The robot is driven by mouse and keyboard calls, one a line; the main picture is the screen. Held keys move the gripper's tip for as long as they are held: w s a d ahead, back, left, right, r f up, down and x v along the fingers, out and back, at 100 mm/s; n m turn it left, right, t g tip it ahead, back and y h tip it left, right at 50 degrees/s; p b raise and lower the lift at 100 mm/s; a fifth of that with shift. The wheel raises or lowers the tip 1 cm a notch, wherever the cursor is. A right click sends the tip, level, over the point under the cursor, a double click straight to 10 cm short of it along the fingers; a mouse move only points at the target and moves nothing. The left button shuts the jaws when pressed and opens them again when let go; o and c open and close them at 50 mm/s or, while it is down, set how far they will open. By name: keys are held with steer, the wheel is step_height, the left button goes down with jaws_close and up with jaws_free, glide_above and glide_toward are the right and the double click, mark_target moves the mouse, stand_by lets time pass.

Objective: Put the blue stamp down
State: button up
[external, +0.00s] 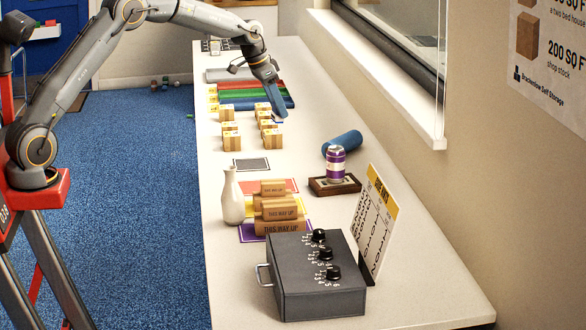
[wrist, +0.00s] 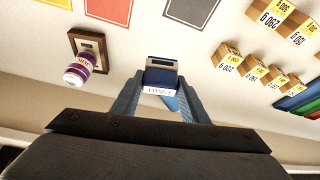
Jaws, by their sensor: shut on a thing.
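My gripper (wrist: 160,85) is shut on the blue stamp (wrist: 161,78). The stamp is a small blue block with a dark panel and a white lettered strip, held between the fingertips. In the external view my gripper (external: 277,110) points down beside the small cartons, towards the far half of the counter. There the stamp is small and mostly hidden by the fingers. In the wrist view the stamp appears apart from the counter top (wrist: 210,75). The grey mat (wrist: 192,10) lies beyond it, with the red mat (wrist: 108,10) to its left.
Several small cartons (external: 230,140) stand near my gripper, with coloured strips (external: 250,94) behind. A can (external: 335,163) stands on a wooden tray (external: 349,186), near a blue cylinder (external: 342,144). A vase (external: 233,198), stacked blocks (external: 279,210) and a knobbed box (external: 318,285) are nearer.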

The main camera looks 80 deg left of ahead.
steer(key=w+d+m, duration=0.1)
steer(key=w+d, duration=0.4)
steer(key=d, duration=0.9)
steer(key=w+d+m+t+h, duration=0.1)
steer(key=w+d, duration=0.3)
steer(key=d, duration=0.9)
steer(key=w+d, duration=0.5)
steer(key=d, duration=0.9)
steer(key=f, duration=0.3)
steer(key=f+p, duration=0.1)
steer(key=f, duration=0.3)
steer(key=f+p, duration=0.1)
steer(key=f, duration=0.2)
steer(key=shift+s+d+f, duration=0.1)
steer(key=shift+d+f, duration=0.1)
steer(key=shift+d, duration=0.1)
steer(key=shift+f+p, duration=0.6)
steer(key=shift+f, duration=1.65)
steer(key=shift+f, duration=0.1)
steer(key=shift+f, duration=0.15)
steer(key=o, duration=1.1)
